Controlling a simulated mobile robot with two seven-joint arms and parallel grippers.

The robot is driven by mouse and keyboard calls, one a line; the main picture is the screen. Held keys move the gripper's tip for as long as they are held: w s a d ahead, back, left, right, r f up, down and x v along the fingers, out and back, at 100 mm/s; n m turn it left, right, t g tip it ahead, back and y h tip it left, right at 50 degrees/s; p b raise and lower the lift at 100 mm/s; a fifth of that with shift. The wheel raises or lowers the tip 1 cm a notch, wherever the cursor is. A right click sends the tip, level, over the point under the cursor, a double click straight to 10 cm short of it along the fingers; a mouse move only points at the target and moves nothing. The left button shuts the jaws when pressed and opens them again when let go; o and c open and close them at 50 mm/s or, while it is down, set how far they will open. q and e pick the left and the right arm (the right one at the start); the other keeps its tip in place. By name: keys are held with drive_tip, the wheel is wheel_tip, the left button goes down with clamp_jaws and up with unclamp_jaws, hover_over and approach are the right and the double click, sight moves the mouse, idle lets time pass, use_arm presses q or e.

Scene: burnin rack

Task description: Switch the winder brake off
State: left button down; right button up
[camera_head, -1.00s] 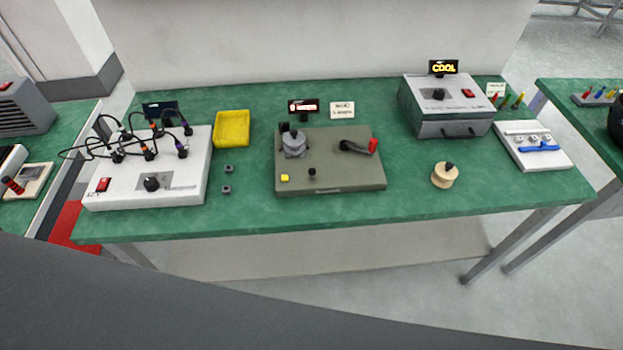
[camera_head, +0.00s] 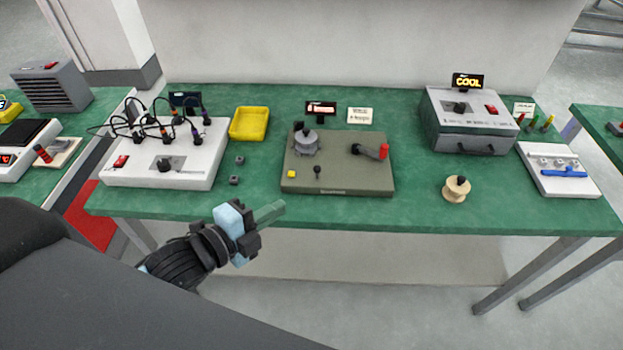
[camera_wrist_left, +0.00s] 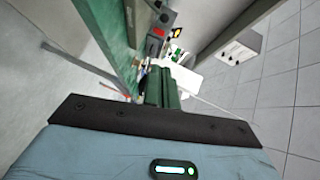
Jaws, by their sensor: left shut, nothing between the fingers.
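The winder (camera_head: 340,178) is an olive-grey base on the green bench, in the middle of the head view. It carries a grey spindle (camera_head: 306,143), a crank with a red handle (camera_head: 384,151), a yellow button (camera_head: 292,174) and a small black toggle lever (camera_head: 317,170) on its front part. I cannot tell which way the lever leans. My left gripper (camera_head: 270,214) is in front of the bench's front edge, left of and nearer than the winder, apart from it. Its green fingers are shut and empty; they also show in the left wrist view (camera_wrist_left: 163,88). My right gripper is out of view.
A white unit with cables (camera_head: 190,175), a yellow tray (camera_head: 249,123) and two small grey blocks stand left of the winder. A wooden spool (camera_head: 456,189), a grey box with a COOL sign (camera_head: 470,130) and a white board (camera_head: 575,185) are at right. Bench in front of the winder is clear.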

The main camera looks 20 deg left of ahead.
use_arm(q)
approach(317, 173)
drive_tip(key=w+d, duration=0.2)
drive_tip(key=d, duration=0.3)
drive_tip(key=w, duration=0.1)
drive_tip(key=w+a, duration=0.1)
drive_tip(key=w, duration=0.1)
drive_tip(key=shift+w+a+f, duration=0.2)
drive_tip(key=shift+w+f, duration=0.1)
drive_tip(key=shift+w, duration=0.1)
drive_tip(key=shift+w, duration=0.1)
